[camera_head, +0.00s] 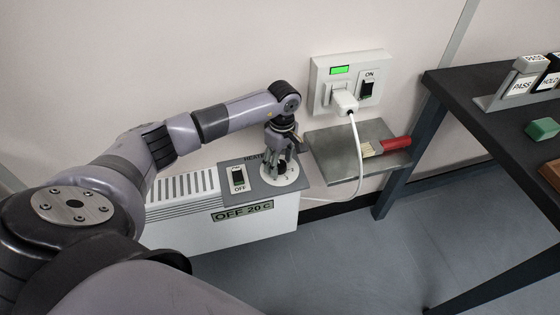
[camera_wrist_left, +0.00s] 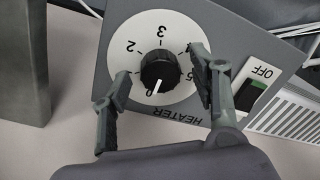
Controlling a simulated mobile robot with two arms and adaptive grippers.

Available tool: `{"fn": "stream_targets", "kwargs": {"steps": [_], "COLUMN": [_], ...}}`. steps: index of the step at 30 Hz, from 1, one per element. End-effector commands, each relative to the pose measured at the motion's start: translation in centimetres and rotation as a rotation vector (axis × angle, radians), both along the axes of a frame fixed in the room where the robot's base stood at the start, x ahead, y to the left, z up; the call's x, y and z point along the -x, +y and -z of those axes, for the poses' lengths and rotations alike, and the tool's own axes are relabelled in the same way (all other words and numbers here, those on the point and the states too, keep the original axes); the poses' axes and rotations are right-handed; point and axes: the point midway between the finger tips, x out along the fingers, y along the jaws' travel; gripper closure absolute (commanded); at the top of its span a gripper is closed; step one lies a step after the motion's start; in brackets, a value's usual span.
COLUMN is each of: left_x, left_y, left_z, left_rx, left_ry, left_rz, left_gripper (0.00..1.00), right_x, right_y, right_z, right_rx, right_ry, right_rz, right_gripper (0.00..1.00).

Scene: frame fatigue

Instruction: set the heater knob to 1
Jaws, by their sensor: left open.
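The black heater knob (camera_wrist_left: 160,70) sits on a round white dial (camera_wrist_left: 163,30) with printed numbers. Its white pointer line points at the 0; the 2 and 3 are readable, and the 1 is not visible near a finger. My left gripper (camera_wrist_left: 161,78) is open, with one finger on each side of the knob and a visible gap to it. In the head view my left gripper (camera_head: 280,160) hangs over the dial and hides most of the knob. The white heater (camera_head: 190,235) has a plate reading OFF 20 C (camera_head: 242,211). My right gripper is not in view.
A rocker switch marked OFF (camera_head: 238,178) is beside the dial. The wall socket (camera_head: 350,80) shows a green light, an ON switch and a plugged-in white cord (camera_head: 358,150). A grey shelf (camera_head: 335,165) holds a red-handled brush (camera_head: 390,145). A dark table (camera_head: 490,125) stands right.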

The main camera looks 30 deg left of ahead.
Motion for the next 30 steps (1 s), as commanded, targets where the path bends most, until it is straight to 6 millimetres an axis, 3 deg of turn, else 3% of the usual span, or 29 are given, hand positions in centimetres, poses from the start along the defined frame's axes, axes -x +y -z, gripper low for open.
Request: {"fn": "stream_targets", "kwargs": {"steps": [5, 26, 30], "left_x": [-0.01, -0.02, -0.03], "left_y": [-0.01, 0.01, 0.02], "left_z": [-0.01, -0.05, -0.04], "left_rx": [0.000, 0.000, 0.000], "left_ry": [0.000, -0.001, -0.001], "left_rz": [0.000, 0.000, 0.002], "left_gripper": [0.45, 0.91, 0.93], "right_x": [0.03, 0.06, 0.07], "right_y": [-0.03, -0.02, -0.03], "right_z": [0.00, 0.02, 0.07], "right_rx": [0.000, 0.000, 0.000], "right_ry": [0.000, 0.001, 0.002], "right_rz": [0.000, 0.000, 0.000], "right_gripper": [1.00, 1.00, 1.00]}}
